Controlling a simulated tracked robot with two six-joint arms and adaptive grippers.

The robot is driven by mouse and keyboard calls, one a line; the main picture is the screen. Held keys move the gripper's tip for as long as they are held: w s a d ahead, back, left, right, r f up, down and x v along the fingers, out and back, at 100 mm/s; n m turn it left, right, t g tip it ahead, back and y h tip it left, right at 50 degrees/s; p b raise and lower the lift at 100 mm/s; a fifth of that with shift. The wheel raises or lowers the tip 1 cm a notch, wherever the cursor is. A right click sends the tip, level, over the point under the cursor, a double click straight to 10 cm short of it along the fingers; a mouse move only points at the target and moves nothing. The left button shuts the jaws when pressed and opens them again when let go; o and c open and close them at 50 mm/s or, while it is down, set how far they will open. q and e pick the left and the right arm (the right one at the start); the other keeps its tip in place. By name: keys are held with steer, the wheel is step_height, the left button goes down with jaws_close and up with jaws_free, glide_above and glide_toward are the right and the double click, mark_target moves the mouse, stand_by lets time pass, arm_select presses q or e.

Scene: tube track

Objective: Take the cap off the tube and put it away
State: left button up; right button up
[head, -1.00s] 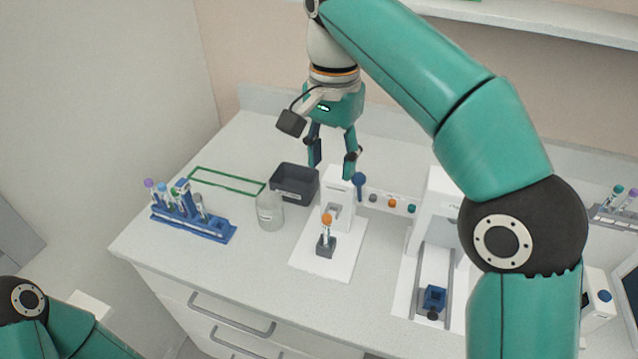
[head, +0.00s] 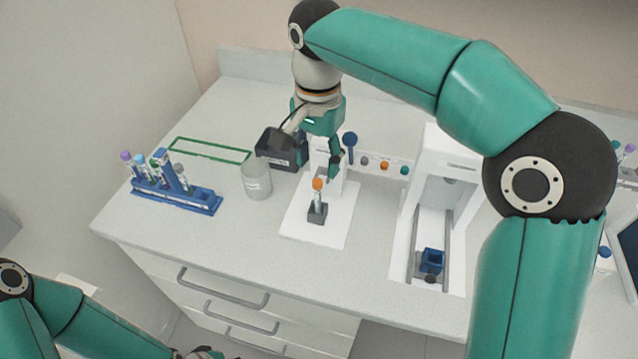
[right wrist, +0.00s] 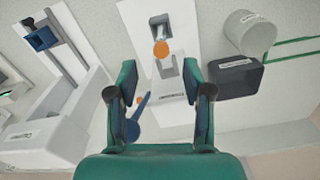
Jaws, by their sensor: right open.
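The tube (head: 317,198) stands upright in a small dark holder (head: 317,215) on a white base plate, with an orange cap (head: 317,184) on top. My right gripper (head: 321,160) is open and empty, above and behind the cap. In the right wrist view, the orange cap (right wrist: 161,49) shows just beyond the gap between the open fingertips (right wrist: 158,70), apart from both. Part of what seems to be my left gripper (head: 203,353) shows at the bottom edge; its jaws cannot be made out.
A dark labelled bin (head: 281,158) and a translucent jar (head: 256,181) stand left of the base plate. A blue rack (head: 190,203) with several tubes is farther left, near a green outline (head: 208,150). A white machine with a blue carriage (head: 431,262) stands right.

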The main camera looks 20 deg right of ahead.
mark_target(317, 183)
steer(key=shift+a+f, duration=0.15)
steer(key=shift+f, duration=2.5)
steer(key=c, duration=0.8)
